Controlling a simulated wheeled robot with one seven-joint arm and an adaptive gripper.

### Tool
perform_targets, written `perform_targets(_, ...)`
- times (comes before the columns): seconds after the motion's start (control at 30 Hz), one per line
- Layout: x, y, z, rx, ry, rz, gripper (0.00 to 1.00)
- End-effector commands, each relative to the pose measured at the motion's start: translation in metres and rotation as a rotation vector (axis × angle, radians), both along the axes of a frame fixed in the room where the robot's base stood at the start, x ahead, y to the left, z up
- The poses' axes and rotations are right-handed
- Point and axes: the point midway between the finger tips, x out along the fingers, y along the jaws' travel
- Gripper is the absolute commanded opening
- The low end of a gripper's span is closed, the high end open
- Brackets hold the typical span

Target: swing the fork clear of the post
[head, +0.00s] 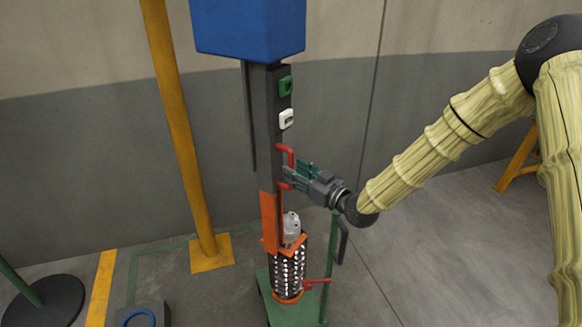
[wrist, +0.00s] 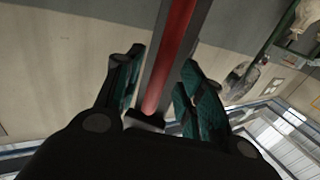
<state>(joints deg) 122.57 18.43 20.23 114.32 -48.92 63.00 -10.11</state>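A dark grey upright post (head: 266,135) stands under a blue box, with an orange lower section (head: 268,215). A red handle (head: 290,156) sticks out from its right side. I cannot clearly tell which part is the fork. My gripper (head: 285,176) is at the handle, coming in from the right and partly hiding it. In the wrist view the red bar of the handle (wrist: 172,60) runs between the two fingers of my gripper (wrist: 163,58). The fingers stand apart, with a gap seen on either side of the bar, so it looks open around it.
The blue box (head: 248,28) tops the post. A green button (head: 286,85) and a white label (head: 286,119) sit above the handle. A perforated cylinder (head: 289,270) stands at the foot on a green base. A yellow pole (head: 180,120) rises to the left.

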Motion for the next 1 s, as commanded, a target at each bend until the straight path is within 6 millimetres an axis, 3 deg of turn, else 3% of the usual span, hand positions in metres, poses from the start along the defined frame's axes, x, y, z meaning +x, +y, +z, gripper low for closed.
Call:
perform_targets(0.23, 0.016, 0.016, 0.0, 0.0, 0.0, 0.0, 0.39)
perform_targets(0.6, 0.019, 0.018, 0.0, 0.0, 0.0, -0.001, 0.39)
perform_targets(0.8, 0.019, 0.018, 0.0, 0.0, 0.0, -0.001, 0.03)
perform_targets(1.0, 0.019, 0.018, 0.0, 0.0, 0.0, -0.001, 0.0)
